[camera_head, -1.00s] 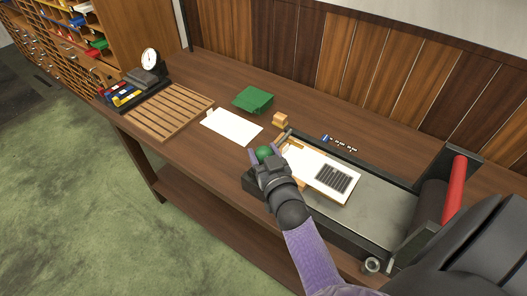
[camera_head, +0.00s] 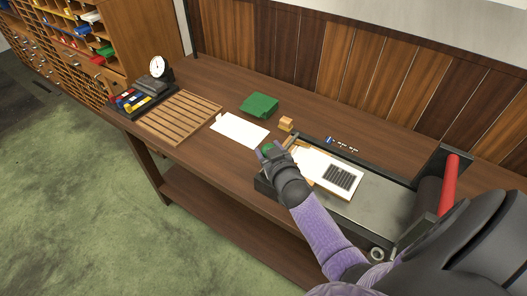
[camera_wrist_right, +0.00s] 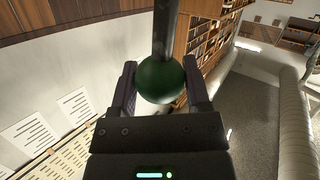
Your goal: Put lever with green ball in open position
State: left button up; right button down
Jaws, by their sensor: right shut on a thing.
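The green ball (camera_wrist_right: 161,80) of the lever sits between the two fingers of my right gripper (camera_wrist_right: 160,88) in the right wrist view, with the dark lever rod (camera_wrist_right: 165,28) running up from it. In the head view my right gripper (camera_head: 269,150) is at the left end of the press bed, and the green ball (camera_head: 268,147) shows only partly, the rest hidden by the gripper. My right gripper is shut on the ball. The lever's base is hidden behind my gripper. My left gripper is not in view.
The press bed (camera_head: 375,199) holds a white-topped form with a dark block of type (camera_head: 342,177). A red roller (camera_head: 449,185) stands at its right end. A white sheet (camera_head: 240,129), a green block (camera_head: 259,105) and a slatted wooden tray (camera_head: 180,117) lie to the left.

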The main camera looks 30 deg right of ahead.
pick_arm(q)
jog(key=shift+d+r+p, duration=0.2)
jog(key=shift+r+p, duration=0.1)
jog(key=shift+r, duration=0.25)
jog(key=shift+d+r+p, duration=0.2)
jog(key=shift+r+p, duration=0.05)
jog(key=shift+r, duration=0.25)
pick_arm(e)
jog(key=w+a+f+n+g, duration=0.2)
jog(key=w+n+g, duration=0.1)
jog(key=w+g, duration=0.3)
jog(key=shift+a+g+h, duration=0.3)
jog(key=shift+g+h, duration=0.1)
jog(key=shift+w, duration=0.1)
jog(key=shift+c, duration=2.4)
grip_release()
jog(key=o, duration=0.4)
jog(key=shift+w, duration=0.1)
jog(key=shift+r, duration=0.1)
